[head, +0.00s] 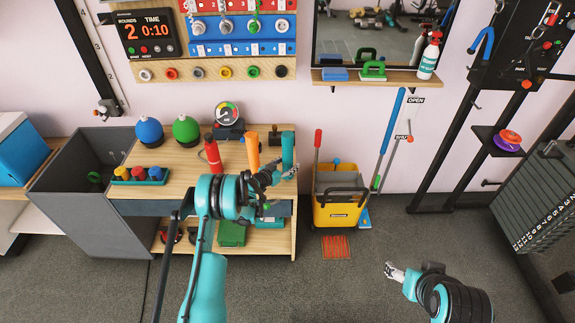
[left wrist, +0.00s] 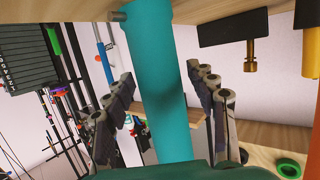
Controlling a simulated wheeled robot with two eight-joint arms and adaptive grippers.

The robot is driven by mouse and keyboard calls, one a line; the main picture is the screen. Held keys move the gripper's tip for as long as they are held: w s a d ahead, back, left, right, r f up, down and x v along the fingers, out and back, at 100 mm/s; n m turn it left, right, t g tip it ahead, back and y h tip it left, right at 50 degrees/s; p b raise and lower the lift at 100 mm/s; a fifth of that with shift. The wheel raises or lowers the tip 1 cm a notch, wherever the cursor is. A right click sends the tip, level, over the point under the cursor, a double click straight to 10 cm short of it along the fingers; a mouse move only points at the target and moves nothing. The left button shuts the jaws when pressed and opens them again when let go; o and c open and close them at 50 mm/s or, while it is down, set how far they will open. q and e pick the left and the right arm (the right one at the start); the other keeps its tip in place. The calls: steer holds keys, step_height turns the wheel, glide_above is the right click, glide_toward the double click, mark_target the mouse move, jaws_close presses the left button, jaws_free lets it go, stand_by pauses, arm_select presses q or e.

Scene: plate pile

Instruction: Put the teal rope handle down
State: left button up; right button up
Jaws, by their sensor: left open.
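The teal rope handle (head: 287,147) is upright at the right end of the wooden table (head: 188,158). Its lower part is hidden behind my left gripper (head: 284,173) in the head view. In the left wrist view the teal handle (left wrist: 157,80) runs between the two open fingers, with a gap visible on each side. I cannot tell whether its lower end rests on the table. My right gripper (head: 393,271) is low over the floor, away from the table; its finger opening is unclear.
An orange handle (head: 252,150) and a red bottle (head: 213,155) stand left of the teal handle. A yellow mop bucket (head: 338,212) stands right of the table. Floor around my right gripper is clear.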

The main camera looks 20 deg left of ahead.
arm_select(q)
steer(key=p+v, duration=0.3)
steer(key=v, duration=0.9)
steer(key=s+d+r+g, duration=0.1)
steer(key=s+d+r, duration=0.2)
steer(key=r, duration=0.4)
steer(key=s+d+r+n+g+y, duration=0.1)
steer(key=s+d+r+g, duration=0.1)
steer(key=s+d+r, duration=0.3)
steer(key=s+d+r+g, duration=0.1)
steer(key=s+r, duration=0.1)
steer(key=r, duration=0.6)
steer(key=s+r+n+g+y, duration=0.1)
steer(key=s+y, duration=0.1)
steer(key=s, duration=1.1)
steer(key=s+d+r+n+g+y, duration=0.1)
steer(key=s+r+n+y, duration=0.1)
steer(key=s, duration=1.2)
steer(key=shift+g, duration=0.4)
steer(key=shift+s+r, duration=0.1)
steer(key=shift+r, duration=0.05)
